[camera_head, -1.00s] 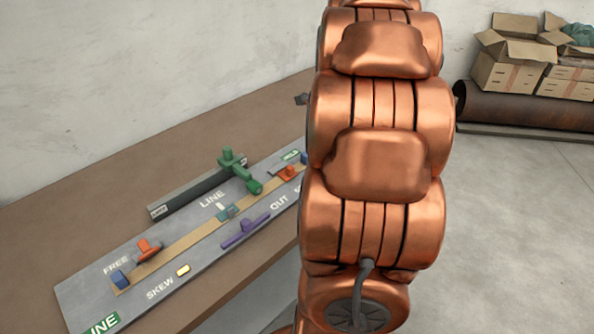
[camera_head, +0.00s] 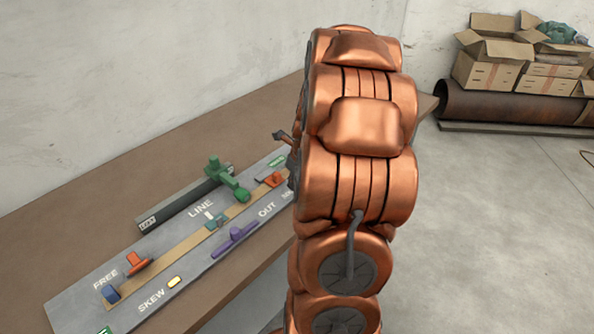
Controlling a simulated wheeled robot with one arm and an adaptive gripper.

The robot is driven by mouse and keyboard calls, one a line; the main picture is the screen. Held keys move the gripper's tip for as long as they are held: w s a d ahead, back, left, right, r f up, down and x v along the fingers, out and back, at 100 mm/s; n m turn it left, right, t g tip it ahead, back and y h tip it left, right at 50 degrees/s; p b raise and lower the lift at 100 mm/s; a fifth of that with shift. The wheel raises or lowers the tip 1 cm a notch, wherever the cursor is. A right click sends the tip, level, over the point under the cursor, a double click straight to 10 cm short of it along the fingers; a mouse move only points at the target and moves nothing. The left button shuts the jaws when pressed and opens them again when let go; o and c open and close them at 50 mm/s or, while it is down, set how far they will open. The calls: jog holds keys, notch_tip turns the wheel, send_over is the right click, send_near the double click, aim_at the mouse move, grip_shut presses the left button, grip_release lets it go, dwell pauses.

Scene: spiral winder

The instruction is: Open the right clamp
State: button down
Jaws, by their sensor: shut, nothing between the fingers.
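A grey winder board lies on the brown bench (camera_head: 60,235). The right clamp, a small orange piece (camera_head: 272,180), sits at the far right end of the board's tan strip (camera_head: 180,247). A matching orange left clamp (camera_head: 137,263) sits near the other end. My gripper (camera_head: 283,137) shows only in part, as a small dark and coppery piece past the left edge of my arm. It is beyond and slightly right of the right clamp in the picture, apparently above the bench. Its fingers look shut and empty. My arm hides the rest of it.
A green handle (camera_head: 228,180) reaches over the board from a dark bar (camera_head: 185,203). A wall stands behind. Cardboard boxes (camera_head: 487,72) and a brown roll (camera_head: 480,103) are far right.

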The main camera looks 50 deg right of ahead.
aim_at(274, 177)
jog(key=shift+w+f+p, duration=0.2)
jog(key=shift+w+p, duration=0.35)
jog(key=shift+w, duration=1.5)
